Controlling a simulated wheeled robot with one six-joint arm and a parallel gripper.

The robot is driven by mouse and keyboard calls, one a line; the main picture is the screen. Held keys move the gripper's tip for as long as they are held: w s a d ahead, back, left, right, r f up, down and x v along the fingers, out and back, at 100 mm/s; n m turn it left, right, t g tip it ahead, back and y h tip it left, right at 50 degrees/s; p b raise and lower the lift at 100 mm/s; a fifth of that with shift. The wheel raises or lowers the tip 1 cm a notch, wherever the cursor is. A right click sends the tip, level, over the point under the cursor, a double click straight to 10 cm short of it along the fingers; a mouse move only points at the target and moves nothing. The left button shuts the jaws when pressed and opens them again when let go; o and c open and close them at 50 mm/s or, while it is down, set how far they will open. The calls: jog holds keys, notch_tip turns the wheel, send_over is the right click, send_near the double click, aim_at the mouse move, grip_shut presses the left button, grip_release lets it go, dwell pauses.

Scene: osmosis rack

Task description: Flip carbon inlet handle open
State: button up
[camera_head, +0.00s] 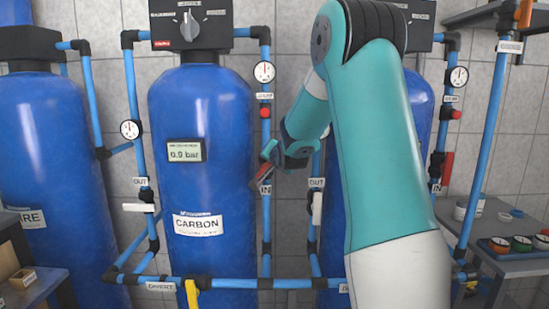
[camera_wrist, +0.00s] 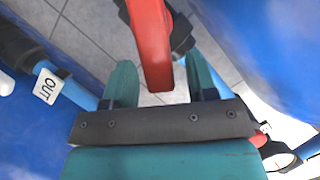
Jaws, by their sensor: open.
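The blue carbon tank (camera_head: 200,150) stands left of centre in the head view, with a white CARBON label. Its inlet pipe (camera_head: 266,225) runs up its right side, marked IN. The red inlet handle (camera_head: 264,173) is on this pipe, partly hidden by my gripper (camera_head: 269,158). In the wrist view the red handle (camera_wrist: 152,45) reaches down from its dark valve body. Its free end lies between the two teal fingers of my gripper (camera_wrist: 160,70), which is open. Gaps show on both sides of the handle.
A white OUT-side handle (camera_head: 138,207) is left of the tank, and another (camera_head: 317,208) is right of the inlet pipe. A yellow handle (camera_head: 191,294) is on the low pipe. A gauge (camera_head: 264,72) sits above the inlet. More tanks stand on either side.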

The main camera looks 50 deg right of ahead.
jog(key=c, duration=0.9)
jog(key=n, duration=0.1)
jog(key=w+a+n+g+b, duration=0.1)
jog(key=shift+w+r+n+g+h, duration=0.1)
jog(key=shift+r+n+g+h, duration=0.2)
jog(key=shift+n+h, duration=0.1)
jog(key=shift+w+a+r+n+g+h+b, duration=0.1)
jog(key=shift+w+a+n+g+h+b, duration=0.15)
jog(key=shift+n, duration=0.25)
jog(key=shift+w+a+n+g+h+b, duration=0.15)
jog(key=shift+n+g+h, duration=0.15)
jog(key=shift+n, duration=0.2)
jog(key=o, duration=0.9)
